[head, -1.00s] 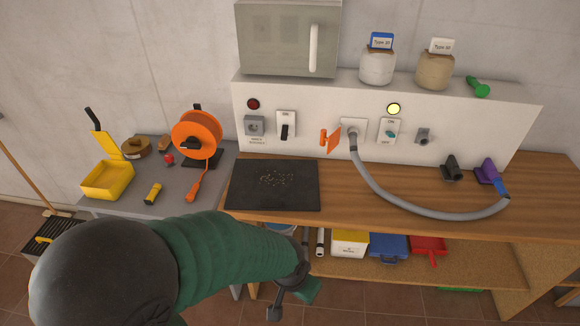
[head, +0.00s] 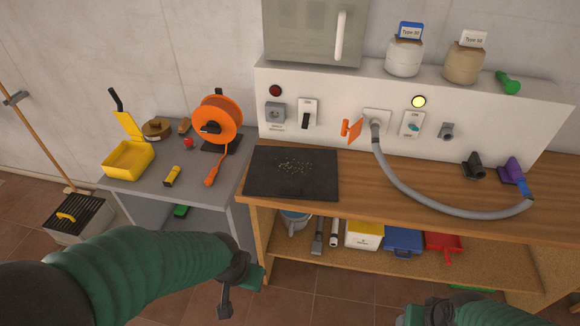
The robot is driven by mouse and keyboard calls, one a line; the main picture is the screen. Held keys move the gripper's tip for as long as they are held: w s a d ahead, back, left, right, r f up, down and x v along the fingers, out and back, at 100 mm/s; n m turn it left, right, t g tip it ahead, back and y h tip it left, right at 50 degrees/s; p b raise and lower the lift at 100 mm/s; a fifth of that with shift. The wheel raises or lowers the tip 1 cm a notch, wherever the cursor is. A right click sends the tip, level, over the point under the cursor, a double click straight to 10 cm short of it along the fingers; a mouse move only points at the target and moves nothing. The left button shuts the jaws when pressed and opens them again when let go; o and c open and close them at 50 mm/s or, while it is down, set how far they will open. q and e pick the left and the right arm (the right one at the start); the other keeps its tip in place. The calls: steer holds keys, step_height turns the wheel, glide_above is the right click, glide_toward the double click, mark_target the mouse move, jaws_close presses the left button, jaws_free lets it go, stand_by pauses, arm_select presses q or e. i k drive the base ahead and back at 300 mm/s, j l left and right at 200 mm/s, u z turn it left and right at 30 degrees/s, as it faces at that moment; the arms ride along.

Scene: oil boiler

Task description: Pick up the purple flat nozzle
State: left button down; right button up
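The purple flat nozzle (head: 511,171) stands at the right end of the wooden workbench (head: 350,197), against the white panel. The blue end of the grey hose (head: 440,205) lies at its front; I cannot tell whether they are joined. My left gripper (head: 240,291) is at the lower middle, in front of the bench and far left of the nozzle. It appears empty, but its finger opening is unclear. My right gripper (head: 428,314) shows only partly at the bottom edge, below and left of the nozzle; its fingers are cut off.
A dark nozzle (head: 473,165) stands just left of the purple one. A black mat (head: 292,173) with crumbs lies on the bench. The shelf below holds a blue case (head: 403,240) and a red dustpan (head: 442,244). A grey side table (head: 190,180) stands left.

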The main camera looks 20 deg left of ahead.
mark_target(512, 172)
steer(key=i+l, duration=0.25)
steer(key=l, duration=0.15)
steer(key=i+l+u, duration=0.15)
steer(key=i+l, duration=0.3)
steer(key=l, duration=0.3)
